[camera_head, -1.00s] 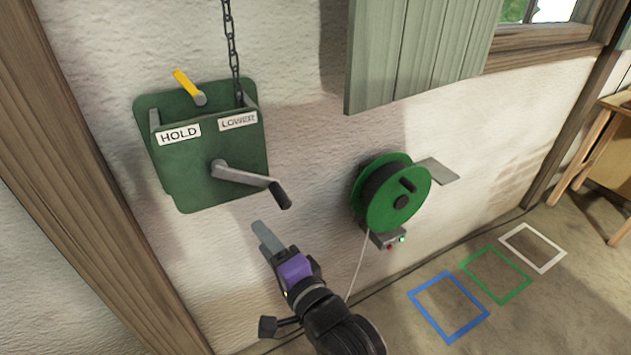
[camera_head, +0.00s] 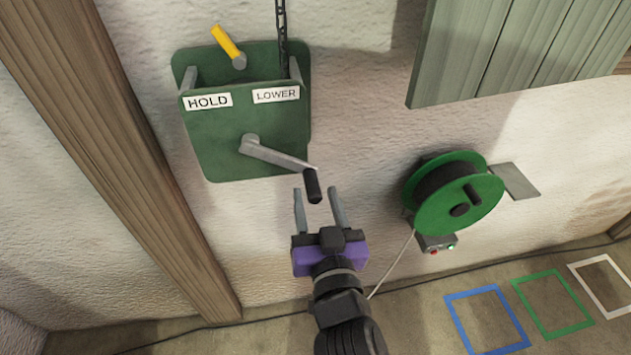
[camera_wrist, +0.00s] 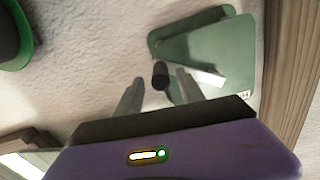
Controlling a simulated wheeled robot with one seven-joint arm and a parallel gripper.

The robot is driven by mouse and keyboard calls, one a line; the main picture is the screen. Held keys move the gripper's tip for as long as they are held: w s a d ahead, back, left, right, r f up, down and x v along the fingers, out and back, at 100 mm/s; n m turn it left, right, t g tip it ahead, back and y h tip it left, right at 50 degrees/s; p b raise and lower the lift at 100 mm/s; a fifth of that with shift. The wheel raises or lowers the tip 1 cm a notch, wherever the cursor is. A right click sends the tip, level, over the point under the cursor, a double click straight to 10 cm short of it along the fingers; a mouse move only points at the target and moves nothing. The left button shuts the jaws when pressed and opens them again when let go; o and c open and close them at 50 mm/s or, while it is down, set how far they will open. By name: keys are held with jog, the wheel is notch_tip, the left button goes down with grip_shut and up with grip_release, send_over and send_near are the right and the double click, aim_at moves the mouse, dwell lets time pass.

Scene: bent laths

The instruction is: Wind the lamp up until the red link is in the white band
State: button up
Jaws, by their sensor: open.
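The green winch box (camera_head: 240,110) is on the wall, with plates reading HOLD and LOWER. Its grey crank (camera_head: 275,155) points down to the right and ends in a black handle (camera_head: 313,186). The yellow lever (camera_head: 228,44) tilts to the left, above the HOLD plate. A dark chain (camera_head: 282,38) runs up out of the box; no red link, white band or lamp shows. My gripper (camera_head: 318,192) is open just below the crank, its fingertips on either side of the handle's lower end. In the wrist view the handle (camera_wrist: 160,75) appears between the fingers, apparently untouched.
A green shutter (camera_head: 515,50) hangs at upper right. A wooden post (camera_head: 120,150) stands at left. Blue, green and white outlines mark the floor.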

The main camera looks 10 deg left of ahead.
aim_at(313, 188)
jog(key=shift+x, duration=1.7)
jog(key=shift+a, duration=0.1)
grip_shut()
